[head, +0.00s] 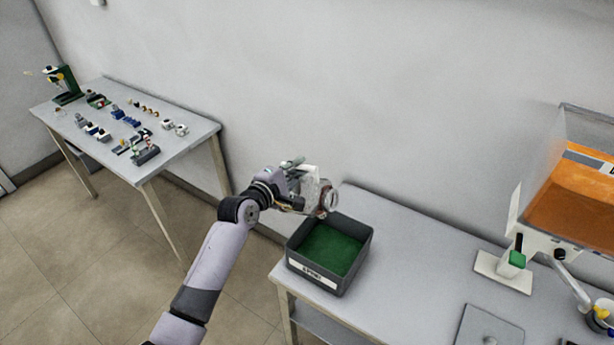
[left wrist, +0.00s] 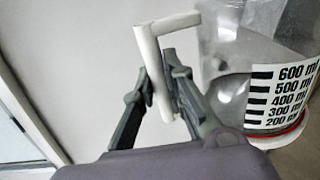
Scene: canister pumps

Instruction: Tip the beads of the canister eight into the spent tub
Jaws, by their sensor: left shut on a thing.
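The canister (head: 328,197) is clear, with a printed millilitre scale (left wrist: 285,95) and a red ring at one end in the left wrist view. Its white handle (left wrist: 152,70) is between the fingers of my left gripper (head: 298,185), which is shut on it. The canister is held tilted above the back of the spent tub (head: 312,275), a dark grey open box with a label on its front. Green beads (head: 330,248) cover the tub's floor. I see no beads in the visible part of the canister. My right gripper is not in view.
The tub stands at the left end of a grey bench (head: 410,260). Another table (head: 185,145) with small parts is at far left.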

